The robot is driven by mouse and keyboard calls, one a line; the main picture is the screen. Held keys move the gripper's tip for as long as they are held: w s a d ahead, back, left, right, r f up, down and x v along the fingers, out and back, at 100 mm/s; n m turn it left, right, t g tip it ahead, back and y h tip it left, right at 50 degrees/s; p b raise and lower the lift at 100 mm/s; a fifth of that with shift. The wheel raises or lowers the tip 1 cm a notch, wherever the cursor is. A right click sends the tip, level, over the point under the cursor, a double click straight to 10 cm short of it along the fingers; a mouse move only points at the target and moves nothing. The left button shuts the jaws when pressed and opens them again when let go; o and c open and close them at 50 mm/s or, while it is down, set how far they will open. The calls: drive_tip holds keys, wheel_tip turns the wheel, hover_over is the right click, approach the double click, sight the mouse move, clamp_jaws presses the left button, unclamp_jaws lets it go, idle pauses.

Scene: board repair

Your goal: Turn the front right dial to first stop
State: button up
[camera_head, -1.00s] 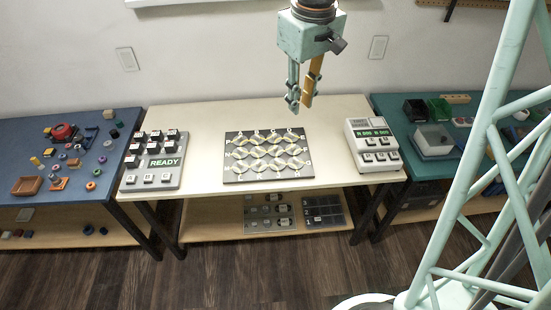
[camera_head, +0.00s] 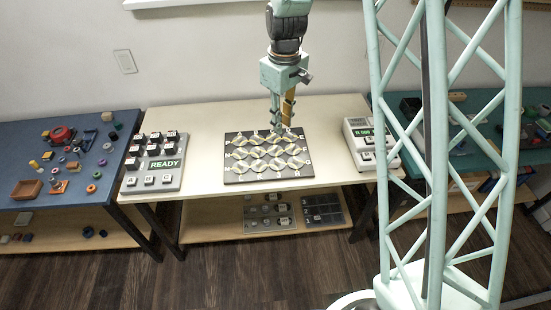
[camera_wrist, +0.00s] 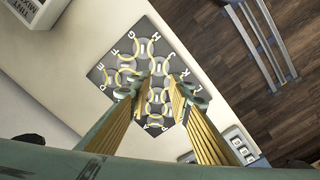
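A dark board (camera_head: 231,177) lies on the middle table, with rows of round yellow-and-grey dials and letters around its edge. A dial at its front right (camera_head: 297,163) shows in the head view; its exact setting is too small to read. My gripper (camera_head: 282,124) points down near the back right part of the board, above it or close to it. In the wrist view the board (camera_wrist: 98,76) lies beyond my gripper (camera_wrist: 158,88). Its two fingers are apart with nothing held between them, and they hide some of the dials.
A grey READY panel (camera_head: 152,182) with black keys stands on the left of the table. A white tester box (camera_head: 356,131) stands on the right, partly hidden by my lattice column. Panels (camera_head: 268,222) lie on the shelf below. Bare tabletop (camera_head: 204,150) surrounds the board.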

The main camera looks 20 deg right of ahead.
hover_over(277, 158)
drive_tip(key=s, duration=0.3)
wheel_tip(277, 158, down, 7)
drive_tip(key=shift+a+n, duration=0.4)
drive_tip(key=shift+f+b, duration=0.45)
drive_tip(key=shift+f, duration=6.35)
clamp_jaws()
